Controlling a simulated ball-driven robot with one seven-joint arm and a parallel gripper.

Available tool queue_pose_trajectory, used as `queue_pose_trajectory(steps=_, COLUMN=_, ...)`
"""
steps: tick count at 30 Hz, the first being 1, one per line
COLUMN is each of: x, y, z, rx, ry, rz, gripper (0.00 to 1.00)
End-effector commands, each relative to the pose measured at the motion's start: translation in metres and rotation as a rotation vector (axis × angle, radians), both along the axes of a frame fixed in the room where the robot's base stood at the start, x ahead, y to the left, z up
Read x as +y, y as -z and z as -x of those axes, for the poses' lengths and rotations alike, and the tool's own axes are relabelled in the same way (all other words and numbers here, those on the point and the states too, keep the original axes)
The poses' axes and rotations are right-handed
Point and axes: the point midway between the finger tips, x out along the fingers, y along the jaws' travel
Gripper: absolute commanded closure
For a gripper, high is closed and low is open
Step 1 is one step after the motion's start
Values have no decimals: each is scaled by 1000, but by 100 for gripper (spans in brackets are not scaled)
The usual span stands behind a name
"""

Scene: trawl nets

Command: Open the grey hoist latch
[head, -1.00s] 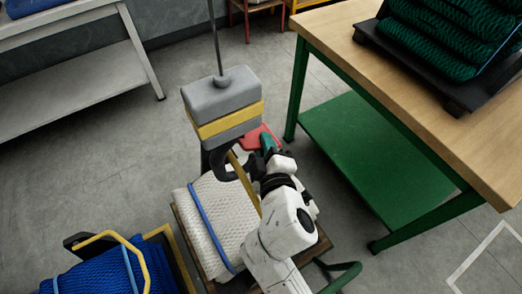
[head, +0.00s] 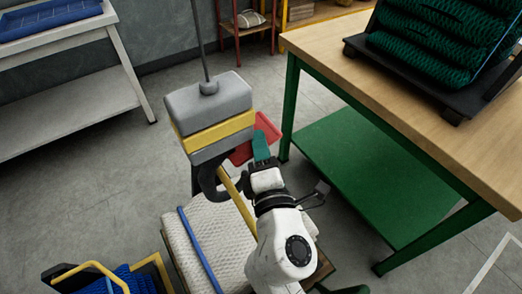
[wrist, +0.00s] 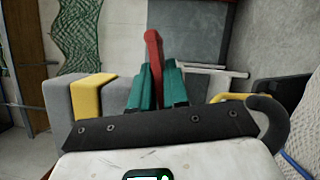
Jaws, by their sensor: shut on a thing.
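The grey hoist block (head: 215,97) with a yellow band hangs from a cable in the head view, with a dark hook (head: 208,182) below it. A red latch lever (head: 242,153) sticks out at its right side. My gripper (head: 261,142), with teal fingers, is shut on this red lever. In the wrist view the red lever (wrist: 153,50) runs up between the teal fingers, and the grey and yellow hoist block (wrist: 92,95) is on the left. The lever's joint with the block is hidden.
A white net bundle (head: 225,240) with a blue strap lies under the hook. A wooden-topped green workbench (head: 400,95) carrying green nets stands to the right. A blue net crate (head: 160,270) is at lower left. Grey floor (head: 90,190) is clear at left.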

Motion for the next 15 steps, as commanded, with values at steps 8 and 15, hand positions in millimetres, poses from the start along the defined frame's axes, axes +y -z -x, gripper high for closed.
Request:
queue_pose_trajectory(steps=8, x=1, y=-1, z=1, rx=-36, ry=-1, rz=57, gripper=100)
queue_pose_trajectory(steps=15, x=2, y=-2, z=1, rx=-40, ry=-2, rz=65, gripper=100)
